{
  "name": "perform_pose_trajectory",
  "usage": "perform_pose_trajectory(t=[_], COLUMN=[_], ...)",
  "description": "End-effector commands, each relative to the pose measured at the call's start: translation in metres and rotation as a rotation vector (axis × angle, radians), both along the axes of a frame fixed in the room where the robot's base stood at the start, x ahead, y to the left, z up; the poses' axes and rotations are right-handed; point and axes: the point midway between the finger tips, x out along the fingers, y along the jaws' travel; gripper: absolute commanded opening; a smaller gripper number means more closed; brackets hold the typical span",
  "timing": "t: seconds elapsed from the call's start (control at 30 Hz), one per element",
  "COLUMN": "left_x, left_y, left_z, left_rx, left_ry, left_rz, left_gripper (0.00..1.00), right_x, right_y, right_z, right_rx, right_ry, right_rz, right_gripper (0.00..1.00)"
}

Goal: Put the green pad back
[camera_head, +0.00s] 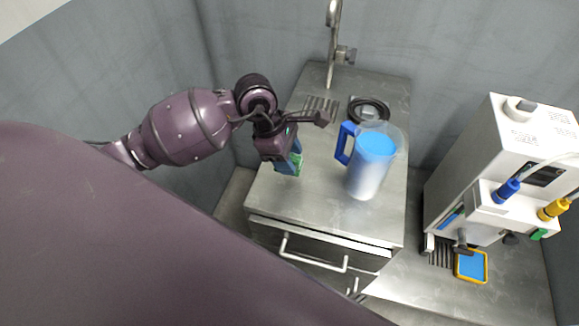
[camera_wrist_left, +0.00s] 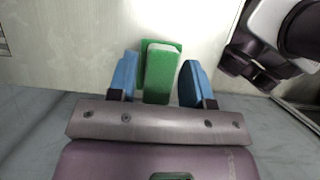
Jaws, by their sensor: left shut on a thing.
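My left gripper (camera_head: 289,160) is above the left part of the steel worktop (camera_head: 310,205), pointing down. Its blue fingers are shut on the green pad (camera_head: 297,163), which shows only in part below the jaws. In the left wrist view the green pad (camera_wrist_left: 161,72) lies between the two blue fingertips (camera_wrist_left: 158,80), with a flat darker green part behind a lighter raised block. My right gripper is not in view.
A clear jug (camera_head: 373,165) with blue contents and a blue handle stands right of my left gripper. Behind it are a black ring (camera_head: 369,110) and a tap (camera_head: 334,45). A white machine (camera_head: 515,150) stands at right, with a yellow-rimmed blue tray (camera_head: 471,266). Front-left worktop is clear.

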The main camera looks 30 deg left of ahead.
Motion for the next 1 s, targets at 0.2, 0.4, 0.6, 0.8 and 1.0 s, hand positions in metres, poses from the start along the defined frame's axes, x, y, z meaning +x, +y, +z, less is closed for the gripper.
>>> perform_pose_trajectory(t=[0.2, 0.4, 0.6, 0.8, 1.0], left_x=[-0.001, -0.001, 0.000, 0.000, 0.000], left_y=[0.000, 0.000, 0.000, 0.000, 0.000], left_z=[-0.023, -0.043, -0.042, -0.045, -0.045], left_rx=[-0.001, 0.000, 0.001, 0.001, 0.001], left_ry=[0.005, 0.002, 0.000, 0.000, 0.000], left_rz=[0.002, 0.000, -0.001, 0.000, 0.000], left_gripper=[0.24, 0.24, 0.24, 0.50, 0.71], right_x=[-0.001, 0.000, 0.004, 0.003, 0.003], right_y=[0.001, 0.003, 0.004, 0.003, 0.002], right_z=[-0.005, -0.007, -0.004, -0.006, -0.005], right_rx=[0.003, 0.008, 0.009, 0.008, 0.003], right_ry=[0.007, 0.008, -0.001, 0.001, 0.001], right_rz=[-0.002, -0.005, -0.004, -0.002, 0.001], right_gripper=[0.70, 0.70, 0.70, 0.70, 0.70])
